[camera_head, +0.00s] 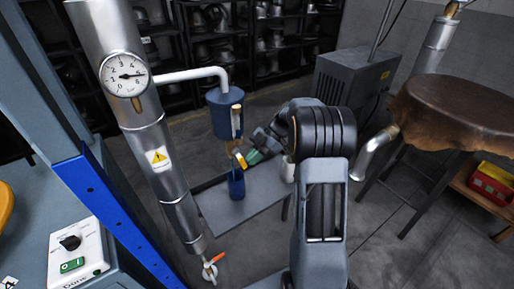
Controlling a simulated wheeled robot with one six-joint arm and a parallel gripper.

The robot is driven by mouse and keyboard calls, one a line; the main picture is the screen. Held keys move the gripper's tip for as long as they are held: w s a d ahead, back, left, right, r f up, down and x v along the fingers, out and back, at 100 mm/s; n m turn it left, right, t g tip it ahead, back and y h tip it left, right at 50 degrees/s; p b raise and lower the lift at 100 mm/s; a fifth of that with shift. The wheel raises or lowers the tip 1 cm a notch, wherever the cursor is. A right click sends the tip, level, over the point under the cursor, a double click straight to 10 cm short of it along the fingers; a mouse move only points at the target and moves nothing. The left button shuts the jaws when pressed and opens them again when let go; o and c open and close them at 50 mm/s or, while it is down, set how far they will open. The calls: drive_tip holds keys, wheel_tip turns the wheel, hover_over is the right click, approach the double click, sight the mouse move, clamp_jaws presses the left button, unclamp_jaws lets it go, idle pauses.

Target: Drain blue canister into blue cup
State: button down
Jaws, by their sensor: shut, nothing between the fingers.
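The blue canister (221,114) hangs left of the middle, at the end of a white pipe, with a pale upright handle (237,122) on its right side. The blue cup (236,186) stands upright on a grey shelf (262,190), roughly below the canister. My gripper (240,158) is shut and empty. Its yellow and green end shows between canister and cup, close to the cup's top. I cannot tell whether it touches either. A small brownish part shows under the canister. The cup's inside is too small to make out.
A steel column with a gauge (124,75) rises at left, joined to the white pipe (190,74). A control box (78,255) is at lower left. A brown-topped table (455,110) and a red bin (490,182) are at right. The shelf is clear right of the cup.

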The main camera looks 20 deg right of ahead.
drive_tip(key=shift+b+x, duration=0.9)
drive_tip(key=shift+b, duration=0.4)
drive_tip(key=shift+s+a+f, duration=0.1)
drive_tip(key=shift+f, duration=0.05)
drive_tip(key=w+d+f, duration=0.2)
drive_tip(key=w+d, duration=0.1)
drive_tip(key=d, duration=1.1)
drive_tip(key=s+a+r+m+h+p, duration=0.3)
drive_tip(key=s+a+r+m+p, duration=0.15)
drive_tip(key=a+r, duration=0.2)
drive_tip(key=s+a+r+m+h+p, duration=0.2)
drive_tip(key=s+a+r+m+p, duration=0.1)
drive_tip(key=a+r+m, duration=0.3)
drive_tip(key=s+a+r+m+t+h+p, duration=0.2)
drive_tip(key=s+r+m+p, duration=0.1)
drive_tip(key=s+m, duration=0.2)
drive_tip(key=s+a+r+m+t+h+p, duration=0.2)
drive_tip(key=s+a+r+m+t+p, duration=0.1)
drive_tip(key=s, duration=0.4)
drive_tip(key=shift+s+r+m+h+p, duration=0.4)
drive_tip(key=shift+m+p, duration=0.2)
drive_tip(key=shift+m, duration=0.25)
